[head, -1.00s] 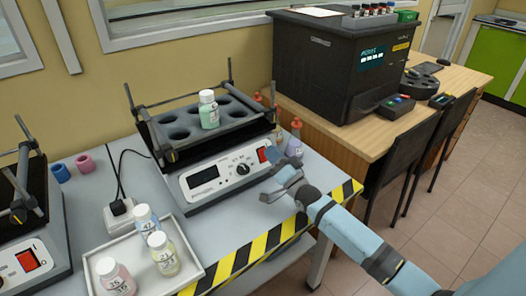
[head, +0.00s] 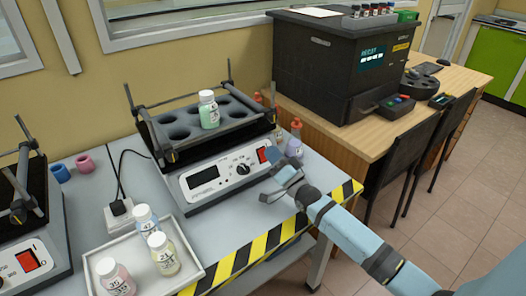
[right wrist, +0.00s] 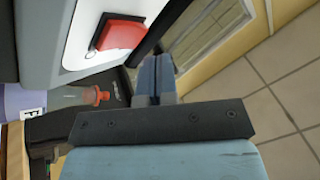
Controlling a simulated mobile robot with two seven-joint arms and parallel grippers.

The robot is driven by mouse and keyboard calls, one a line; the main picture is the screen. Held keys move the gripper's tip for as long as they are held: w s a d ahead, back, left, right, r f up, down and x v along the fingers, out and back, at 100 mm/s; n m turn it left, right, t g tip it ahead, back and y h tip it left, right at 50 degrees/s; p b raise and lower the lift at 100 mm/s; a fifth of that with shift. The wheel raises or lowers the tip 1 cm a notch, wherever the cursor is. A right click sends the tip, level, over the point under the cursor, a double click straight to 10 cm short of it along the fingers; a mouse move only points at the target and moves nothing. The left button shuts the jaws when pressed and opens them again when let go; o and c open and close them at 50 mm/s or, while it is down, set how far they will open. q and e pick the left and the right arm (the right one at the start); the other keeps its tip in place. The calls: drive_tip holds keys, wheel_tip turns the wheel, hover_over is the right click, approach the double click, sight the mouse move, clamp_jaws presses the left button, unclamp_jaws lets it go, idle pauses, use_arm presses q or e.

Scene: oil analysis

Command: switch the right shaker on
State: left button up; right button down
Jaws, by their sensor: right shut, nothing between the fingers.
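The right shaker (head: 215,181) stands on the grey table, with a dark rack on top that holds one green bottle (head: 209,110). Its white front panel has a dark display, a knob (head: 243,169) and a red switch (head: 264,155) at the right end. The switch also shows large in the right wrist view (right wrist: 122,35). My right gripper (head: 278,178) is shut and empty, just in front of the panel below the switch. In the right wrist view its closed fingers (right wrist: 155,72) are beside the switch, seemingly apart from it. My left gripper is not in view.
A second shaker (head: 30,262) with a red switch stands at the left edge. A white tray (head: 190,275) holds several bottles in front. Bottles with red tops (head: 295,140) stand behind the right shaker's right end. Striped tape (head: 262,246) marks the table edge.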

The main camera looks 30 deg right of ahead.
idle(0.6)
drive_tip(key=shift+w+f, duration=0.2)
drive_tip(key=shift+w, duration=0.2)
